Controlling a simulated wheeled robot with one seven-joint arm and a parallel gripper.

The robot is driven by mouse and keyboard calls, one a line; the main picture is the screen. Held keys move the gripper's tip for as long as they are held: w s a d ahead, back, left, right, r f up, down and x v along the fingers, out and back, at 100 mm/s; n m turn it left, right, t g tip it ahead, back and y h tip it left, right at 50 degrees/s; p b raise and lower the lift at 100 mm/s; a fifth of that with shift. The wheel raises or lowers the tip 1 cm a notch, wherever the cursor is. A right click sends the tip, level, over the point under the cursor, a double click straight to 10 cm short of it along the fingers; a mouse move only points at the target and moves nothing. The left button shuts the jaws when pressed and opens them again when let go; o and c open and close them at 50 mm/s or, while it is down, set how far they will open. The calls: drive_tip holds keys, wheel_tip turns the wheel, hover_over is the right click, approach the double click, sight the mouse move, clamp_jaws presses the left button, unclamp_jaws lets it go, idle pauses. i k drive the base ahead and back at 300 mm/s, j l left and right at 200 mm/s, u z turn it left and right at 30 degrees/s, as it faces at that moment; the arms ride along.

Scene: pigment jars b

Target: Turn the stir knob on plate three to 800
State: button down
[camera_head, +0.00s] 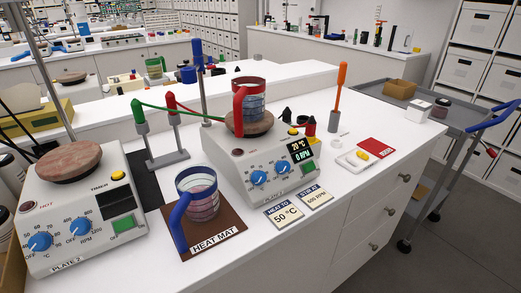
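A white hotplate (235,172) stands mid-counter, right of the one labelled PLATE 2; I cannot read its own label, so I cannot confirm it is plate three. It has two blue front knobs: a left knob (258,177) and a right knob (282,167). By the layout of PLATE 2, the right one appears to be the stir knob; its pointer is too small to read. Its display (300,150) shows 20 °C and 0 RPM. A beaker with a red handle (240,104) stands on its round top. My gripper is not in view.
PLATE 2 (55,207) stands at left. A blue-handled beaker (182,215) sits on the brown heat mat (232,232), close to the hotplate's front left. Cards lie in front: HEAT TO 50 °C (284,214) and a stir card (314,197). An orange-handled tool (341,80) stands behind right.

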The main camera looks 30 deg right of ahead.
sight(282, 167)
drive_tip(key=l+z, duration=0.35)
drive_tip(key=z, duration=0.15)
drive_tip(key=i+l+z, duration=0.15)
drive_tip(key=l+z, duration=0.3)
drive_tip(key=j, duration=0.1)
